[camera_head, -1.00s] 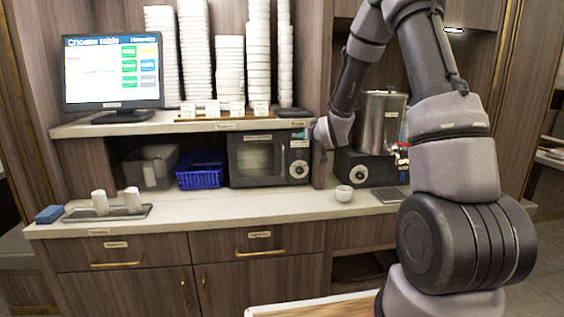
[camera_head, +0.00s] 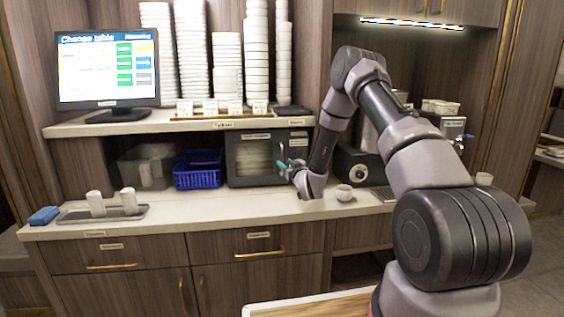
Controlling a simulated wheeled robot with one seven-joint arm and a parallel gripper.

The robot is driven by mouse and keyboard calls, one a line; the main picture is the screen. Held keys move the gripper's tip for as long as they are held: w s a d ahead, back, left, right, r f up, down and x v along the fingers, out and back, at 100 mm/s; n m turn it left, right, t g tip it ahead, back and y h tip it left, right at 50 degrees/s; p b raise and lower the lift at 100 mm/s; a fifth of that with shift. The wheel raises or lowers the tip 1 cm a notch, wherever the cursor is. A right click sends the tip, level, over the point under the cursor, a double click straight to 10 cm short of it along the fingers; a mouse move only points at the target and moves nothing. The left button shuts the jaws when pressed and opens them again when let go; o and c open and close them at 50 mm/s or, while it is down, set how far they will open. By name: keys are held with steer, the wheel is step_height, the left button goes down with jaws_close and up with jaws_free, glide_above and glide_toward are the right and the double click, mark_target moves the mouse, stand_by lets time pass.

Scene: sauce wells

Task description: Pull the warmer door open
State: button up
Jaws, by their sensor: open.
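The warmer (camera_head: 252,158) is a dark box with a glazed front, standing on the counter under the shelf. Pale stacked shapes show through its glass. Its door looks shut. My gripper (camera_head: 288,166) is at the right part of the warmer's front, with teal fingertips pointing toward it. The gripper is open, and I see nothing held in it.
A blue basket (camera_head: 198,172) and a clear bin (camera_head: 146,168) stand left of the warmer. Farther left is a tray (camera_head: 75,214) with white cups. The counter front before the warmer is clear.

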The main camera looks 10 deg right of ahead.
mark_target(282, 160)
steer(key=shift+w+a, duration=0.25)
steer(key=shift+w, duration=0.9)
steer(key=shift+w+a, duration=0.2)
steer(key=shift+w, duration=0.9)
steer(key=shift+c, duration=0.3)
jaws_close()
